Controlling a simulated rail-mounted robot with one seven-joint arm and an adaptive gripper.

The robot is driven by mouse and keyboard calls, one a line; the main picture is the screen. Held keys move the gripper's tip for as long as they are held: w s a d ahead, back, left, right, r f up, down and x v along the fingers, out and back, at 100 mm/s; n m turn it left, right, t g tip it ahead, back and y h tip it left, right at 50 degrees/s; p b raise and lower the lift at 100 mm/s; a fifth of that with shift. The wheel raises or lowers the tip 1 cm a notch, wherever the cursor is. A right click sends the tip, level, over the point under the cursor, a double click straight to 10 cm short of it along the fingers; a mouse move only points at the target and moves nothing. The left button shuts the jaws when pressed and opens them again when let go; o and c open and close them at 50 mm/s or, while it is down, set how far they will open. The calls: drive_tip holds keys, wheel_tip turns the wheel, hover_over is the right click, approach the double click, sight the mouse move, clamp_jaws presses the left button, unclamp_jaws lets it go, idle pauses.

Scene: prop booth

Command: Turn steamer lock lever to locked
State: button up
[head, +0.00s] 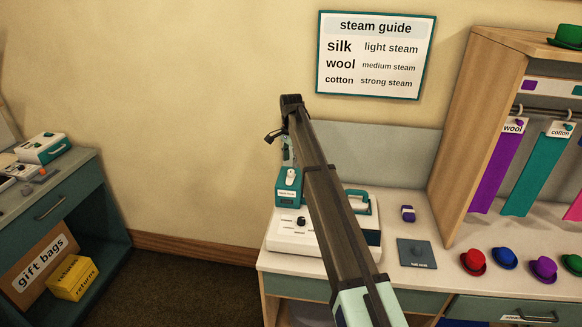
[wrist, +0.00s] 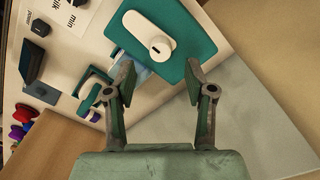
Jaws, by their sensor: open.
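The steamer (head: 295,235) is a white unit on the counter with a teal block (head: 288,198) at its back left. The white lock lever (head: 291,176) is on that block. In the wrist view the lever (wrist: 145,33) lies slantwise on the teal face, its round end with a dark slot at lower right and its other end at upper left. My gripper (wrist: 160,72) is open and empty, its two fingertips just below the lever's slotted end, apart from it as far as I can tell. In the head view my arm hides part of the steamer and most of the gripper.
A teal handle (head: 359,197) stands right of my arm on the steamer. A purple-and-white item (head: 408,213) and a dark pad (head: 416,253) lie further right. A wooden rack (head: 462,140) with hanging ribbons stands at right. The steam guide (head: 376,54) hangs on the wall behind.

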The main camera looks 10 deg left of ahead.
sight(291, 171)
drive_tip(key=shift+f+p, duration=0.6)
drive_tip(key=shift+f, duration=1.95)
clamp_jaws()
